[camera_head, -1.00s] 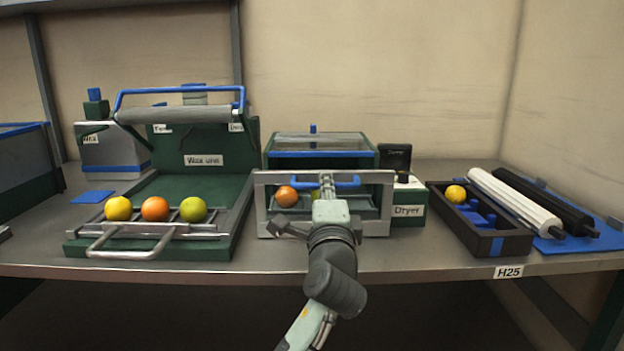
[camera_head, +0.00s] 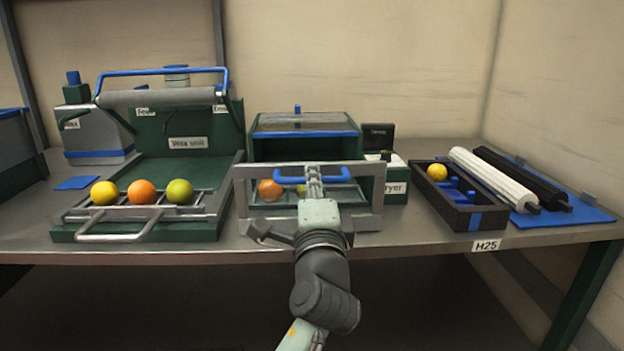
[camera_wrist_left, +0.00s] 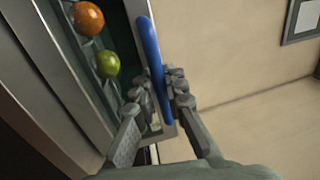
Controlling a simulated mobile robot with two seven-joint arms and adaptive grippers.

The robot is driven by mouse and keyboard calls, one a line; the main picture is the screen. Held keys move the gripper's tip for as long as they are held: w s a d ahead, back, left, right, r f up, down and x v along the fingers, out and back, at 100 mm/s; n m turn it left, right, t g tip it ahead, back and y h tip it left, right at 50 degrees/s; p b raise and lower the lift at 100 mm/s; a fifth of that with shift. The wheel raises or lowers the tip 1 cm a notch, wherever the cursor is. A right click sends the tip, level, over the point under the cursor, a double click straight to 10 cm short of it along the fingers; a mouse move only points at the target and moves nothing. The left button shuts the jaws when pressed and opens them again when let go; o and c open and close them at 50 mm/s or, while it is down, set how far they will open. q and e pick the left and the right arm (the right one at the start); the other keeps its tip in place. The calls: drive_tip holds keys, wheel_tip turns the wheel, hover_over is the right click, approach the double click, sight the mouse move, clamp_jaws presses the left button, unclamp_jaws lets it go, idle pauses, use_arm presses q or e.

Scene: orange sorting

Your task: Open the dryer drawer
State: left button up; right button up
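The dryer (camera_head: 305,125) is a dark green box with a glass top, labelled "Dryer". Its drawer (camera_head: 366,212) has a grey framed front and stands pulled out from the box. The drawer's blue handle (camera_head: 346,176) runs along the top of the front. My left gripper (camera_head: 313,177) is at the middle of this handle. In the left wrist view, the gripper's fingers (camera_wrist_left: 166,88) are closed around the blue handle (camera_wrist_left: 149,45). An orange fruit (camera_wrist_left: 88,18) and a green fruit (camera_wrist_left: 108,64) lie in the drawer. My right gripper is not in view.
The wax unit (camera_head: 190,160) stands left, with yellow, orange and green fruits on its front rack and a metal handle in front. A dark tray (camera_head: 462,216) with a yellow fruit and white and black rollers are at right. The table's front edge runs below the drawer.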

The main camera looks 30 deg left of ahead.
use_arm(q)
drive_tip(key=o, duration=0.4)
drive_tip(key=shift+c, duration=0.2)
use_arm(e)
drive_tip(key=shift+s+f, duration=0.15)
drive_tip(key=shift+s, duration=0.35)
use_arm(q)
drive_tip(key=shift+s+d+f, duration=0.1)
drive_tip(key=shift+s, duration=0.1)
drive_tip(key=v, duration=1.1)
drive_tip(key=shift+s+d, duration=0.2)
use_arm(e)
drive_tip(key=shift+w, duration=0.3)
